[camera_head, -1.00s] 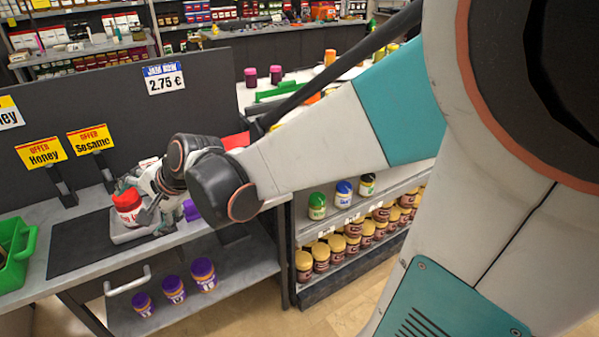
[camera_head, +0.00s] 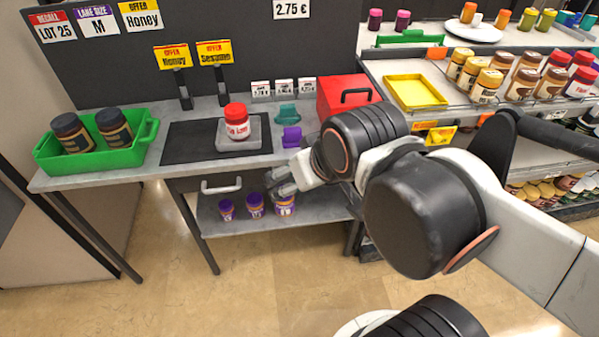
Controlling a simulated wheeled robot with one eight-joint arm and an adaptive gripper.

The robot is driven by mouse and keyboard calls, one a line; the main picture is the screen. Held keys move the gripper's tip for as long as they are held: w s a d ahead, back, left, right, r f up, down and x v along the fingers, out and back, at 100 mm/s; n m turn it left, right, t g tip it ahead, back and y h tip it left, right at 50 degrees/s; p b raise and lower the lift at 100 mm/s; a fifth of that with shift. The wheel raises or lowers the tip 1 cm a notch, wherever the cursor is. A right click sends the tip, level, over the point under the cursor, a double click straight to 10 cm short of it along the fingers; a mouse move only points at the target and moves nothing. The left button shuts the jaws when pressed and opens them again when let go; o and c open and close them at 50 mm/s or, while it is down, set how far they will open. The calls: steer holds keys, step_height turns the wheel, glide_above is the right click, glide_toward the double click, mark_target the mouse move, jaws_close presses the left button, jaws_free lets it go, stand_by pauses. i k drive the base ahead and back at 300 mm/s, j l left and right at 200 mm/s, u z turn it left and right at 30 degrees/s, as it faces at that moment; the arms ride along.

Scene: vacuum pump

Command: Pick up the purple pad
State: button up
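The purple pad (camera_head: 291,136) is a small folded-looking piece on the grey table (camera_head: 160,168), right of the red-lidded jar (camera_head: 237,122) and just in front of a teal piece (camera_head: 285,114) of similar shape. My gripper (camera_head: 276,184) is in front of the table's front edge, below and slightly left of the pad in the picture, apart from it. Its fingers look spread with nothing between them, though they are small here. The jar stands upright on a grey tray (camera_head: 262,134).
A dark mat (camera_head: 185,150) lies under the tray. A green crate (camera_head: 145,140) with two dark-lidded jars stands at the left. A red box (camera_head: 340,92) is right of the pad. Sign holders and price cards stand behind. Purple-lidded jars (camera_head: 255,205) stand on the lower shelf.

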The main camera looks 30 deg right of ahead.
mark_target(291, 137)
steer(key=z, duration=2.05)
steer(key=u, duration=1.6)
steer(key=i+j+z, duration=0.35)
steer(key=j, duration=0.25)
steer(key=i+j+z, duration=0.2)
steer(key=j, duration=0.15)
steer(key=i+j+z, duration=0.2)
steer(key=j, duration=0.15)
steer(key=k, duration=0.05)
